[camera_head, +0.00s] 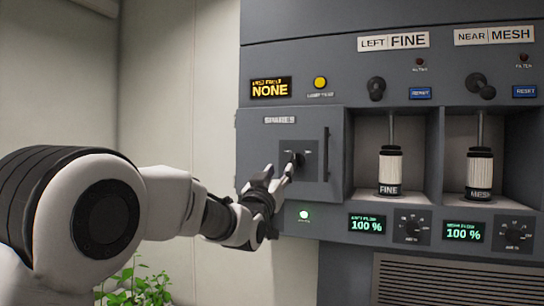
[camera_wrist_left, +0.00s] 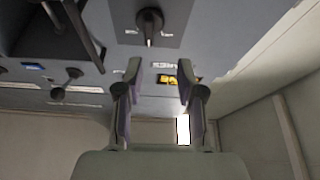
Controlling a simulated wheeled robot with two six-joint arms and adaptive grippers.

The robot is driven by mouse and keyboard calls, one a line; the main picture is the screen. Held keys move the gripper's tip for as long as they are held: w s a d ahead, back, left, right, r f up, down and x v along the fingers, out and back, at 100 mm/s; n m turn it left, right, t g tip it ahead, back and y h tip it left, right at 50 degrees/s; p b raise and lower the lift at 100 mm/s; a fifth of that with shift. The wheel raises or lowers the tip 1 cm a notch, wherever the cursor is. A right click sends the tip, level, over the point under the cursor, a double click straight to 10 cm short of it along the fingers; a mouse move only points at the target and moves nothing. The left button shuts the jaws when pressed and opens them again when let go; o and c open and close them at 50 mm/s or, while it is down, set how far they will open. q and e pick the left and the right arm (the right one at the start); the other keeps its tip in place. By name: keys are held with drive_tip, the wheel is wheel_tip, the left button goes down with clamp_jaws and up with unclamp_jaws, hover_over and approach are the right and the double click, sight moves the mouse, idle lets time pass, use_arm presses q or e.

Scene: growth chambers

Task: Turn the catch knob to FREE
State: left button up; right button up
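The catch knob (camera_head: 298,158) is a small black knob on a dark plate on the closed SPARES door (camera_head: 255,150). It also shows at the top of the left wrist view (camera_wrist_left: 149,26), with a small label on each side, too blurred to read. Its grip looks roughly upright there, in line with neither label. My left gripper (camera_head: 280,172) is at the door, just below and left of the knob in the head view. In the left wrist view its two fingers (camera_wrist_left: 160,64) are apart with nothing between them; the knob lies beyond the fingertips. My right gripper is not in view.
A vertical door handle (camera_head: 326,154) stands right of the knob. Open bays with the FINE cartridge (camera_head: 390,172) and the MESH cartridge (camera_head: 480,174) are farther right. A plant (camera_head: 135,288) is at the lower left.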

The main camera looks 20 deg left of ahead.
sight(294, 157)
use_arm(q)
drive_tip(key=w+d+r+p, duration=0.1)
drive_tip(key=w, duration=0.1)
drive_tip(key=w+d+r+p, duration=0.1)
drive_tip(key=w+p, duration=0.1)
drive_tip(key=w+r+p, duration=0.1)
drive_tip(key=w, duration=0.1)
drive_tip(key=shift+d, duration=0.4)
drive_tip(key=shift+w+a+p, duration=0.55)
drive_tip(key=shift+w+a, duration=0.05)
drive_tip(key=shift+w, duration=0.1)
drive_tip(key=shift+a, duration=0.35)
drive_tip(key=shift+d, duration=0.45)
clamp_jaws()
drive_tip(key=shift+a, duration=0.1)
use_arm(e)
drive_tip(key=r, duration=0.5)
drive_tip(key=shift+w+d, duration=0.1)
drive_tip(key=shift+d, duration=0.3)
